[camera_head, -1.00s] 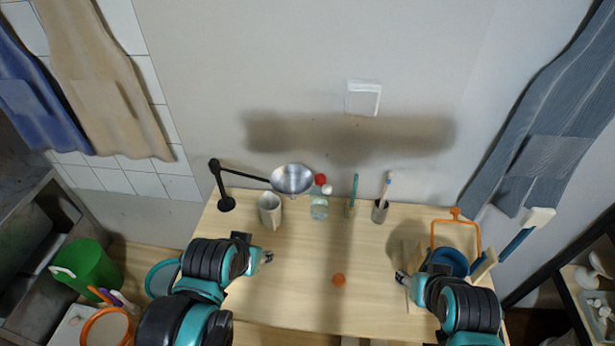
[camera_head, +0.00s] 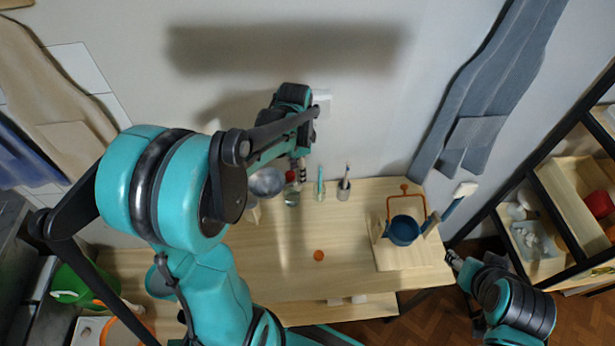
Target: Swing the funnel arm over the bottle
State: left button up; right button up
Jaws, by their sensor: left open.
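The metal funnel bowl (camera_head: 266,183) is at the back of the table, partly hidden by my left arm. The rest of its black arm and stand is hidden behind my arm. The clear bottle (camera_head: 292,198) stands just right of the funnel, which is beside it and not over it. My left gripper (camera_head: 300,178) is open and points down, close above the bottle and right of the funnel; I cannot tell whether it touches anything. My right gripper (camera_head: 453,260) is off the table's right edge, away from both; its jaws are too small to read.
A glass with a green stick (camera_head: 319,190) and a grey cup with a brush (camera_head: 343,190) stand right of the bottle. A pale cup (camera_head: 253,213) is partly hidden at left.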

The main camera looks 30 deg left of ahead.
pick_arm(q)
notch_tip(320, 180, down, 6)
jog(key=shift+f+b, duration=0.2)
jog(key=shift+b, duration=0.1)
grip_shut()
